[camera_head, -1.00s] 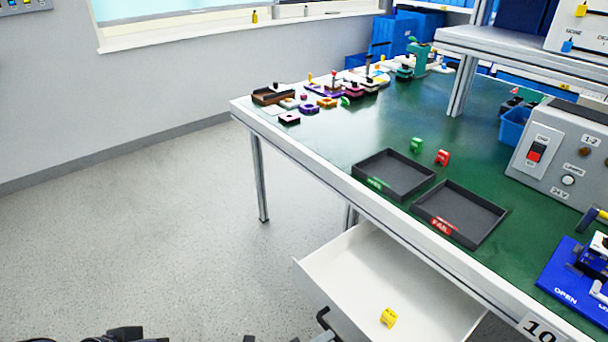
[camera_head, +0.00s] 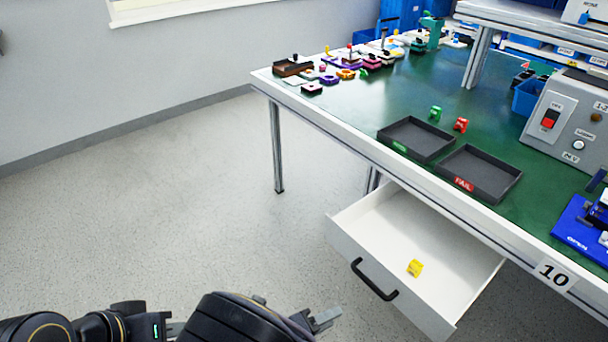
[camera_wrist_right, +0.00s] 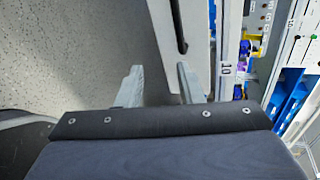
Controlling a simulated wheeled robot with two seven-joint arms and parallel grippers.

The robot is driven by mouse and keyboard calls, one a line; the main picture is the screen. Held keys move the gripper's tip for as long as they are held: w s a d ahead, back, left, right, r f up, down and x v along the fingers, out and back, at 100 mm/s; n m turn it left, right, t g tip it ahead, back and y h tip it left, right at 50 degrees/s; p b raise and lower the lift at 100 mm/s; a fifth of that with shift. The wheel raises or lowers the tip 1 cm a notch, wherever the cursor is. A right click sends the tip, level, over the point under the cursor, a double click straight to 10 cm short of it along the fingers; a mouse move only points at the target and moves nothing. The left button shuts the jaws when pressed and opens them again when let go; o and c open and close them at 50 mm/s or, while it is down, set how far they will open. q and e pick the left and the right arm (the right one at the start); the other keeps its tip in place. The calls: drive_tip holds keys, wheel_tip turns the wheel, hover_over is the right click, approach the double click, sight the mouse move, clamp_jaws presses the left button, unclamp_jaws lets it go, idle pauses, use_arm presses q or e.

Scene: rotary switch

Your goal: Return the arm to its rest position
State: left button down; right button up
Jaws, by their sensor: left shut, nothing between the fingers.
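My right gripper (camera_head: 325,318) shows at the bottom of the head view, to the left of the open drawer and in front of the table. In the right wrist view (camera_wrist_right: 160,82) its two grey fingers stand apart with nothing between them. My left gripper (camera_head: 174,328) is at the bottom left of the head view, mostly hidden by my arm parts; its small grey tip is shut and empty. Both grippers are clear of the table and the drawer. The grey control box (camera_head: 572,125) with a red switch stands at the right on the green table.
Two dark trays (camera_head: 418,155) (camera_head: 480,192) sit at the table's front edge. The grey floor (camera_head: 170,210) at the left is clear.

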drive_tip(key=s+d+r+n+g+y, duration=0.1)
drive_tip(key=s+d+r+n+y, duration=0.2)
drive_tip(key=d+r+n+y, duration=0.5)
drive_tip(key=s+d+r+n+y, duration=0.2)
drive_tip(key=s+r+n+y, duration=0.15)
drive_tip(key=n, duration=0.85)
drive_tip(key=s+d+r+n+g+y, duration=0.1)
drive_tip(key=s+d+r+n+y, duration=0.2)
drive_tip(key=d+r+n+y, duration=0.5)
wheel_tip(320, 180, up, 15)
drive_tip(key=a+n+h+p, duration=0.1)
drive_tip(key=a+h+p, duration=0.1)
drive_tip(key=p, duration=1.4)
drive_tip(key=shift+s+h, duration=0.25)
drive_tip(key=shift+h, duration=0.5)
drive_tip(key=shift+a+f, duration=0.1)
drive_tip(key=shift+f, duration=0.05)
